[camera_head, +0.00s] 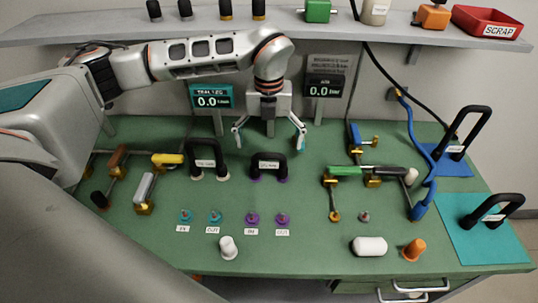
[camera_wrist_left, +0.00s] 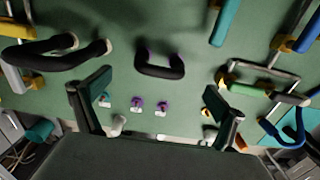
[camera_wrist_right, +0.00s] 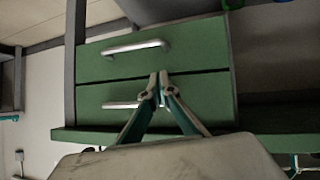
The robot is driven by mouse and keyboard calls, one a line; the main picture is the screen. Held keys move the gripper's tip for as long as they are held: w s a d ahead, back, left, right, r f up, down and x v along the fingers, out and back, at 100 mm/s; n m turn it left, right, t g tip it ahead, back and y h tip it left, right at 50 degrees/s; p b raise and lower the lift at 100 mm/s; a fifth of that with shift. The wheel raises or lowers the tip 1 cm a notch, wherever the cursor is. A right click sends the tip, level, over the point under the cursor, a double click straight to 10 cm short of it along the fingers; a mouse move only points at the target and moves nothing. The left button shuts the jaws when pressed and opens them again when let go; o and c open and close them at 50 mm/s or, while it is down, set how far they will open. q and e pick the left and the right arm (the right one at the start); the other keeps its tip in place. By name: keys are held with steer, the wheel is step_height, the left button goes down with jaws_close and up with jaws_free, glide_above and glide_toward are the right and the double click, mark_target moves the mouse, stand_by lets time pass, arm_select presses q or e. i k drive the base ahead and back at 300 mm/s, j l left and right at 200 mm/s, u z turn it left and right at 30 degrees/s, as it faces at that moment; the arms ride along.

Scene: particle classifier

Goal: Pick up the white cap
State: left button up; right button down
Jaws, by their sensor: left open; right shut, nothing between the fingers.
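A small white cap (camera_head: 228,248) stands on the front part of the green bench top, below the row of labelled fittings. A pale piece that looks like it (camera_wrist_left: 118,124) shows beside a finger in the left wrist view. A white rounded cylinder (camera_head: 369,246) lies farther right, near the front edge. My left gripper (camera_head: 269,138) is open and empty, pointing down above the back middle of the bench, well behind the cap. My right gripper (camera_wrist_right: 160,80) is shut and empty, in front of green drawers in the right wrist view; it is not seen in the head view.
Teal and purple fittings (camera_head: 252,219) lie behind the cap. An orange cap (camera_head: 414,249) stands at the right front. Pipes with coloured grips (camera_head: 345,171) stand at the right. A shelf (camera_head: 120,29) spans the back.

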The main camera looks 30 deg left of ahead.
mark_target(226, 243)
steer(key=k, duration=1)
